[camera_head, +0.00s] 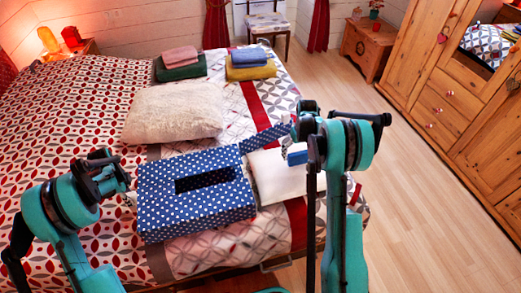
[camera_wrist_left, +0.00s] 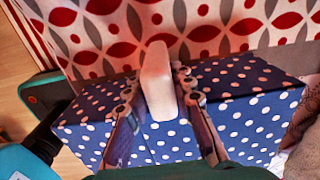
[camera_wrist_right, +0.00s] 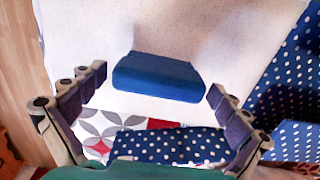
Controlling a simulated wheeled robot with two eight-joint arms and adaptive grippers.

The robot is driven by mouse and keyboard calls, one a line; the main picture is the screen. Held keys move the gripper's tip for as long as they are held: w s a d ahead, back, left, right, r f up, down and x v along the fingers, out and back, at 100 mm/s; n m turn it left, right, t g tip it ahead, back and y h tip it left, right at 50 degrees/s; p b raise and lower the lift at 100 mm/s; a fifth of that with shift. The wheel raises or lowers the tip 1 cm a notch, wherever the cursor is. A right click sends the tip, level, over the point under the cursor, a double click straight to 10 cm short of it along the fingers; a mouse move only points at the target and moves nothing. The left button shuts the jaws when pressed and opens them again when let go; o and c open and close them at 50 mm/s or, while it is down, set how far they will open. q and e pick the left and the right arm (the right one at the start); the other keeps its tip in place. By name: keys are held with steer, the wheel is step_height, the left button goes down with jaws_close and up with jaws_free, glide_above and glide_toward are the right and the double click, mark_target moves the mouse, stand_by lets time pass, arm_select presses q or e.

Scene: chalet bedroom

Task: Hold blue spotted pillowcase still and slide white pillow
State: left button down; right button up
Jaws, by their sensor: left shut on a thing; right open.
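The blue pillowcase with white dots (camera_head: 160,215) lies on the bed as a flat box shape with a dark slot in its top. It also shows in the left wrist view (camera_wrist_left: 240,105). My left gripper (camera_head: 127,180) is shut on a pale tab (camera_wrist_left: 157,75) at the pillowcase's left edge. The white pillow (camera_head: 275,180) lies against the pillowcase's right side; whether part is inside is unclear. A blue tab (camera_wrist_right: 158,78) sits on the pillow. My right gripper (camera_wrist_right: 158,85) is open, with its fingers on either side of this tab, apart from it.
A cream fluffy pillow (camera_head: 175,110) lies behind the pillowcase. Folded towels in green and pink (camera_head: 181,63) and in blue and yellow (camera_head: 250,64) lie farther back. A dotted flap (camera_head: 266,137) extends right behind the white pillow. The wood floor at right is clear.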

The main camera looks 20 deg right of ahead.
mark_target(289, 154)
steer(key=c, duration=1.3)
steer(key=shift+w+a, duration=0.2)
steer(key=shift+a, duration=1.85)
steer(key=shift+a, duration=0.25)
steer(key=shift+o, duration=0.2)
steer(key=shift+s+a, duration=0.1)
steer(key=shift+a, duration=3.75)
